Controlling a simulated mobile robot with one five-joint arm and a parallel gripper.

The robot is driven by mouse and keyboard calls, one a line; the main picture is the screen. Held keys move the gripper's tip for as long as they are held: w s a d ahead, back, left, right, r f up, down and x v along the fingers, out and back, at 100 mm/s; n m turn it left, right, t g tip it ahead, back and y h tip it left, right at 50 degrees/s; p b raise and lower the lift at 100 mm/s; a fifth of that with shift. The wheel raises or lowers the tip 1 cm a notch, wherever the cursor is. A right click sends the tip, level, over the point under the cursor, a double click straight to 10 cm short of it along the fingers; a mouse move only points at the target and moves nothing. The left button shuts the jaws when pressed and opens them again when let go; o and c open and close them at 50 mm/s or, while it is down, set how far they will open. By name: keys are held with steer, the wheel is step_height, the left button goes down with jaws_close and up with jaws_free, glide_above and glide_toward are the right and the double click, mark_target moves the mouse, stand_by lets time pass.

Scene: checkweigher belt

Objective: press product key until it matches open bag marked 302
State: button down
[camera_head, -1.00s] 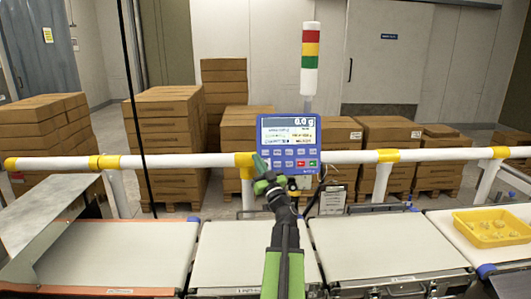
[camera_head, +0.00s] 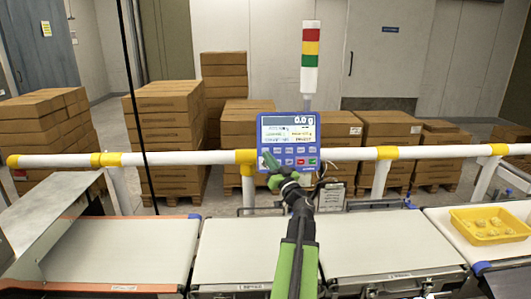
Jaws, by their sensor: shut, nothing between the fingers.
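The blue control panel (camera_head: 288,142) of the checkweigher stands behind the belts. Its screen (camera_head: 288,128) shows 0.0 g at the top right, with smaller lines below that are too small to read. Rows of small keys, one green and one red at the lower right, sit under the screen. No bag marked 302 can be made out.
A white and yellow rail (camera_head: 350,154) runs behind the belts. A yellow tray (camera_head: 458,229) with several small bags sits on the right belt. A red, yellow and green light tower (camera_head: 310,58) stands above the panel. Stacked cartons (camera_head: 169,140) are behind the rail.

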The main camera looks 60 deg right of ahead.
steer(key=b, duration=0.2)
glide_toward(262, 146)
steer(key=w+r, duration=0.1)
steer(key=w+d+r, duration=0.1)
steer(key=w, duration=0.1)
steer(key=shift+w+r, duration=0.2)
steer(key=shift+r, duration=0.05)
stand_by(1.6)
steer(key=shift+w+d+f, duration=0.15)
steer(key=shift+w+d, duration=0.05)
steer(key=shift+d, duration=0.1)
steer(key=shift+w+d+f, duration=0.1)
steer(key=shift+w+d, duration=0.15)
steer(key=shift+d, duration=0.05)
stand_by(0.6)
stand_by(0.4)
steer(key=shift+s+a+r, duration=0.25)
steer(key=shift+s+a, duration=0.2)
steer(key=shift+a, duration=0.2)
steer(key=shift+s+a+r+p, duration=0.2)
steer(key=shift+s+a, duration=0.25)
steer(key=shift+a, duration=0.2)
steer(key=shift+s+a+r+p, duration=0.25)
steer(key=shift+s+a, duration=0.25)
steer(key=shift+a, duration=0.15)
steer(key=shift+s+a+r+p, duration=0.2)
steer(key=shift+s+a, duration=0.25)
steer(key=shift+a, duration=0.2)
